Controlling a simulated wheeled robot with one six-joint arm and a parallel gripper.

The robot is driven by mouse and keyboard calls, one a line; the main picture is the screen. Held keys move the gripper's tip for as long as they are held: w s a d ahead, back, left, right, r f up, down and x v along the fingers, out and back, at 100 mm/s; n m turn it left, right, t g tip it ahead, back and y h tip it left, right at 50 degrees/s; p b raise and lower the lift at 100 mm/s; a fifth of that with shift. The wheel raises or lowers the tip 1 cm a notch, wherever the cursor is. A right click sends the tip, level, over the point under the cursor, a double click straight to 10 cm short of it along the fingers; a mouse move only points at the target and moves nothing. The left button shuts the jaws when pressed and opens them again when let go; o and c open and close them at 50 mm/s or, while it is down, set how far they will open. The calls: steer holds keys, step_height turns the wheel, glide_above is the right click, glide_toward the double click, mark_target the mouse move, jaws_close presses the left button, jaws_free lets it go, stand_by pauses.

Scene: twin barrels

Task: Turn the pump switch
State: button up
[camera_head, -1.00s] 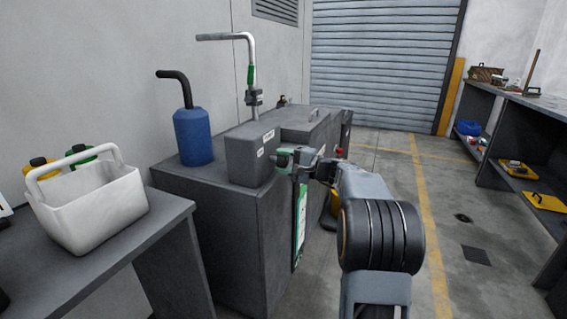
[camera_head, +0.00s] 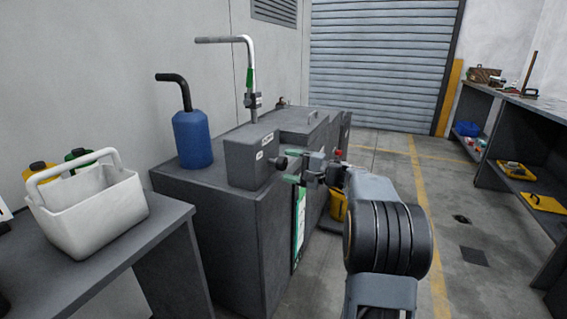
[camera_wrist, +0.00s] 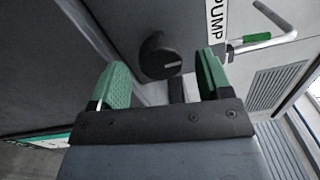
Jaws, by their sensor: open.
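The pump switch is a round black knob (camera_wrist: 160,57) with a pale line on its face. It sits on the grey box beside a white "PUMP" label (camera_wrist: 216,20) in the wrist view. In the head view the knob (camera_head: 280,163) sticks out from the right side of the grey pump box (camera_head: 248,160). My gripper (camera_head: 292,166) is open, its green-padded fingers just right of the knob. In the wrist view my gripper (camera_wrist: 163,75) shows the knob between the two finger pads, slightly beyond the tips, with no contact visible.
A blue pump canister (camera_head: 192,138) and a bent metal pipe (camera_head: 251,70) stand on the dark cabinet (camera_head: 235,225). A white basket (camera_head: 95,212) sits on the left bench. Shelving (camera_head: 520,135) lines the right. The floor between is mostly clear.

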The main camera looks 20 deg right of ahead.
steer(key=p+v, duration=0.2)
steer(key=v, duration=0.9)
steer(key=shift+a+r+p, duration=0.15)
steer(key=shift+p, duration=0.15)
steer(key=s+a+r+n+g+h+p, duration=0.25)
steer(key=a+r+g+p, duration=0.2)
steer(key=a+p, duration=0.4)
steer(key=s+a+r+n+g+h+p, duration=0.1)
steer(key=s+a+r+n+g+p, duration=0.1)
steer(key=s+a+r+g+p, duration=0.4)
steer(key=s+a+r+n+h+p, duration=0.7)
steer(key=s+r+h+p, duration=0.2)
steer(key=p, duration=1.2)
step_height(320, 180, up, 3)
steer(key=shift+s+a+f+t, duration=0.15)
steer(key=shift+s+t, duration=0.2)
steer(key=shift+s, duration=0.6)
